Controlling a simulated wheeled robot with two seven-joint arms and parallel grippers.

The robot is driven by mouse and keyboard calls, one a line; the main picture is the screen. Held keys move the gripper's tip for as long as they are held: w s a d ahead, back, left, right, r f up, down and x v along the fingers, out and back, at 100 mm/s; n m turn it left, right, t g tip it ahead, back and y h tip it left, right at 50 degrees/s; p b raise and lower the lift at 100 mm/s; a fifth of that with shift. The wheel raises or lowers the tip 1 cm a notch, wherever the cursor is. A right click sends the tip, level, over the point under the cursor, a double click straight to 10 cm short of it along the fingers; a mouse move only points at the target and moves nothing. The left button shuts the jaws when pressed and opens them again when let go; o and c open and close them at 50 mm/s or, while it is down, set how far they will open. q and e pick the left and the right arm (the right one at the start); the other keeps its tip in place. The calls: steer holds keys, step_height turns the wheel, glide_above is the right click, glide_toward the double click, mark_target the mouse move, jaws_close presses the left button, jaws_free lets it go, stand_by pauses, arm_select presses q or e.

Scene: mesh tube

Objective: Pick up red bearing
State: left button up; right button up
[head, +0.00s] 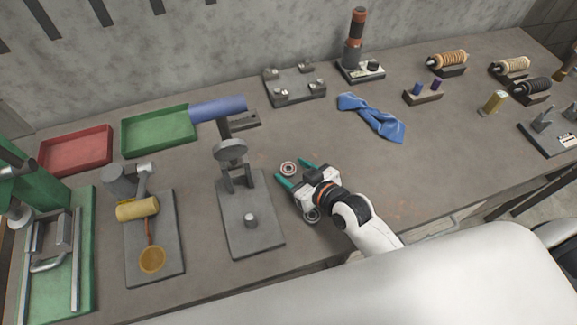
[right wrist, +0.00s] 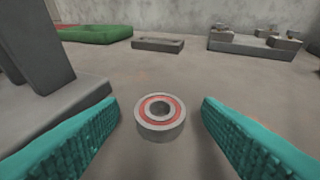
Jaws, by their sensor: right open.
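The red bearing (head: 288,168) is a small grey metal ring with a red band, lying flat on the bench. In the right wrist view the bearing (right wrist: 160,117) sits between and ahead of the two teal fingers, touching neither. My right gripper (head: 296,169) is open, with its fingertips near the bearing on either side. The right gripper (right wrist: 160,130) is empty. My left gripper does not show.
A grey press stand (head: 262,238) stands just left of my right gripper. A grey fixture (head: 295,88) and a blue cloth (head: 377,119) lie farther back. Green (head: 157,131) and red (head: 76,152) trays are at the left.

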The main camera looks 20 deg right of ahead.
steer(key=shift+w+a+f, duration=0.15)
steer(key=shift+w+f, duration=0.05)
steer(key=shift+w, duration=0.15)
steer(key=shift+s, duration=0.1)
steer(key=c, duration=1.1)
steer(key=shift+r, duration=0.1)
